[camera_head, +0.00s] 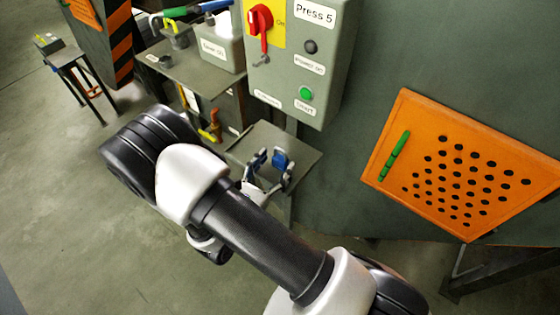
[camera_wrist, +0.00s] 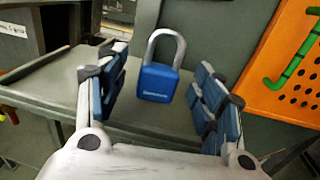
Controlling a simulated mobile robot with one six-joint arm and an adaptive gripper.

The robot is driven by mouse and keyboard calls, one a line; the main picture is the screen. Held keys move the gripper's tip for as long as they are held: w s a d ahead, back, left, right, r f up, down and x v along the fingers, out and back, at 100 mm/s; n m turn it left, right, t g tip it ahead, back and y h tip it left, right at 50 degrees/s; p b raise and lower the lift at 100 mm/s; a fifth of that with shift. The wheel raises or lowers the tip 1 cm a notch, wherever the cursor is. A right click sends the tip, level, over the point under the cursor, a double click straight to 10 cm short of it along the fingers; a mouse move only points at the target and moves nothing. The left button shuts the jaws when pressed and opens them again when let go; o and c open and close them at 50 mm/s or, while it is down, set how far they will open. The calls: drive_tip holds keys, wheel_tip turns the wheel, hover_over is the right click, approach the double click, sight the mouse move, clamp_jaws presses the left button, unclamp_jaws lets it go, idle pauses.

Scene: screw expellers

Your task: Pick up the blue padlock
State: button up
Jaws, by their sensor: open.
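The blue padlock (camera_wrist: 157,83) stands upright on a small grey-green table (camera_wrist: 60,88), its silver shackle on top and closed. In the head view the padlock (camera_head: 281,160) shows small between the fingers. My gripper (camera_wrist: 160,95) is open, with one blue-padded finger on each side of the padlock in the wrist view. The padlock appears a little ahead of the fingertips, and I see no contact. In the head view my gripper (camera_head: 270,168) is over the same small table (camera_head: 308,157).
The grey Press 5 control box (camera_head: 315,60) hangs just above and behind the small table. An orange perforated panel (camera_head: 470,165) with a green handle is to the right.

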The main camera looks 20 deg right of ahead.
sight(278, 161)
drive_tip(key=x, duration=0.3)
drive_tip(key=shift+w+d, duration=0.1)
drive_tip(key=shift+d, duration=0.05)
drive_tip(key=shift+r, duration=0.1)
drive_tip(key=shift+c, duration=0.2)
drive_tip(key=c, duration=1.2)
wheel_tip(278, 161, up, 20)
drive_tip(key=p, duration=0.6)
